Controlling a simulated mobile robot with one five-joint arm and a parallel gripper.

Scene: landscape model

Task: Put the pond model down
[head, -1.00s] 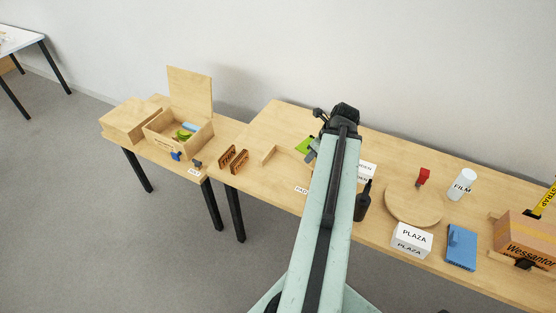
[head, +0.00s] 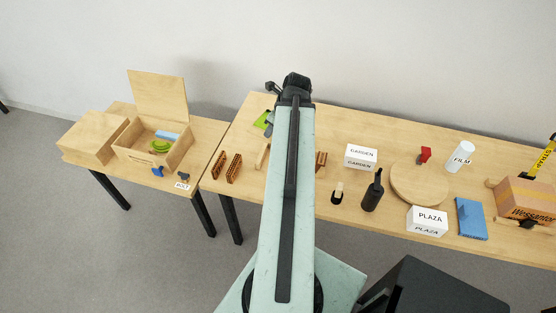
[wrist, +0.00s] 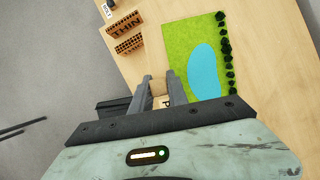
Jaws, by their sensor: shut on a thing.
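The pond model is a green board (wrist: 197,50) with a blue pond and a row of dark bushes along one edge. In the wrist view it lies just right of and beyond my gripper (wrist: 161,84). My fingers are closed around a tan block-like part at its near left edge. In the head view only a green corner of the model (head: 262,119) shows beside the dark gripper parts, over the back left of the long table (head: 232,130). My arm hides the rest. I cannot tell whether the board touches the table.
Two brown slatted blocks (head: 234,168) stand left of my arm. To the right are a GARDEN box (head: 361,151), a black bottle (head: 373,190), a round board (head: 405,190) and a PLAZA box (head: 428,218). An open wooden box (head: 140,152) is on the left table.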

